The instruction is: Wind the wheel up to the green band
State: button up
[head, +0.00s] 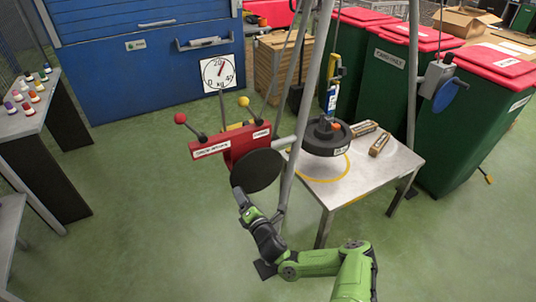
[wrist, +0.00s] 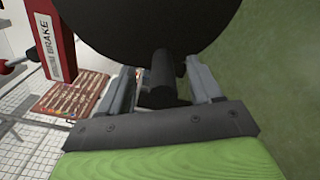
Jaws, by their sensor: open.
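The black wheel (head: 257,171) is a round disc on the front of a red brake box (head: 240,143) on the tripod frame. In the wrist view the wheel (wrist: 150,22) fills the top, and its dark handle (wrist: 163,92) points toward me. My gripper (head: 239,194) is at the wheel's lower left edge. In the wrist view my gripper (wrist: 163,84) is open, with one finger on each side of the handle. I cannot tell whether either finger touches it. A round kg dial (head: 217,74) has its pointer near the top. I cannot make out a green band.
A black weight (head: 327,138) hangs or rests at the small table (head: 340,185); contact is unclear. A tripod leg (head: 292,165) rises just right of the wheel. Red-knobbed (head: 181,118) and yellow-knobbed (head: 244,101) levers stick up above the box.

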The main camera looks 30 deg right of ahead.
jog(key=s, duration=0.8)
dwell(0.4)
jog(key=shift+d, duration=0.1)
